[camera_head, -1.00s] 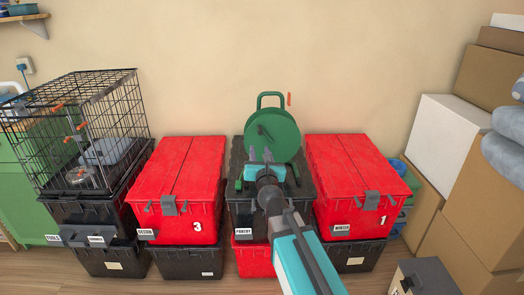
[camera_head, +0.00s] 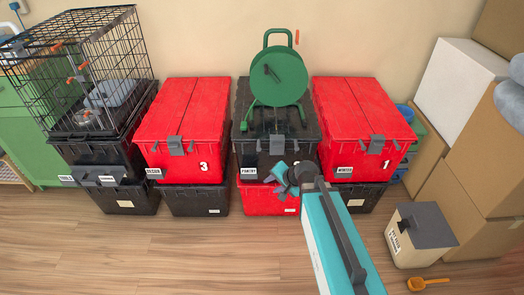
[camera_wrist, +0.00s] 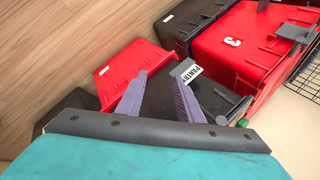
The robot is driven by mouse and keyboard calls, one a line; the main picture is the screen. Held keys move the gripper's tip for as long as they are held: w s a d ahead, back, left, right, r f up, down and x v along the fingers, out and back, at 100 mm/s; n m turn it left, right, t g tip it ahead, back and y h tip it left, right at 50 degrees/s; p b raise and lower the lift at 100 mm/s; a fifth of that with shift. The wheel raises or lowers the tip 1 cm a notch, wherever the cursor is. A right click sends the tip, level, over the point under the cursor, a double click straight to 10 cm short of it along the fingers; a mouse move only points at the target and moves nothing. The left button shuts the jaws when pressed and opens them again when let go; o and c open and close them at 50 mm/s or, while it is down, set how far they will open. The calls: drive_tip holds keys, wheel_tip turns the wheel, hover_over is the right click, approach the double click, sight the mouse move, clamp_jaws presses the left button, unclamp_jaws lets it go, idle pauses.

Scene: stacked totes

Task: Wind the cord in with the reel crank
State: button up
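A green cord reel (camera_head: 278,75) with a round disc, a top handle and a tube stand sits upright on the black PANTRY tote (camera_head: 300,140) in the middle stack. A small dark crank (camera_head: 271,72) shows on the disc's front face. A thin orange piece (camera_head: 297,37) is beside the reel's top handle; I cannot tell if it is the cord end. My gripper (camera_head: 284,172) is in front of the tote, below and apart from the reel. In the wrist view its two fingers (camera_wrist: 160,82) are spread with nothing between them. The wound cord is not visible.
Red totes marked 3 (camera_head: 184,112) and 1 (camera_head: 362,108) flank the reel. A wire cage (camera_head: 75,70) stands at left. A pale bin (camera_head: 418,237) and an orange scoop (camera_head: 428,283) are at right, by cardboard boxes (camera_head: 465,185). The front floor is clear.

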drive_tip(key=s+d+f+n+g+h, duration=0.2)
drive_tip(key=s+d+f+n+g, duration=0.1)
drive_tip(key=s+d+f, duration=0.45)
drive_tip(key=s+d+f+n+g+h, duration=0.2)
drive_tip(key=s+d+f+n+g, duration=0.2)
drive_tip(key=s+f, duration=0.6)
drive_tip(key=s+d+f+g, duration=0.1)
drive_tip(key=s+f, duration=0.4)
drive_tip(key=s, duration=0.4)
drive_tip(key=s+d+f+g+h, duration=0.1)
drive_tip(key=s+f+g, duration=0.1)
drive_tip(key=s+f, duration=0.4)
drive_tip(key=shift+s+n, duration=0.3)
drive_tip(key=shift+s, duration=1.85)
drive_tip(key=shift+s+d, duration=0.1)
drive_tip(key=shift+s, duration=0.05)
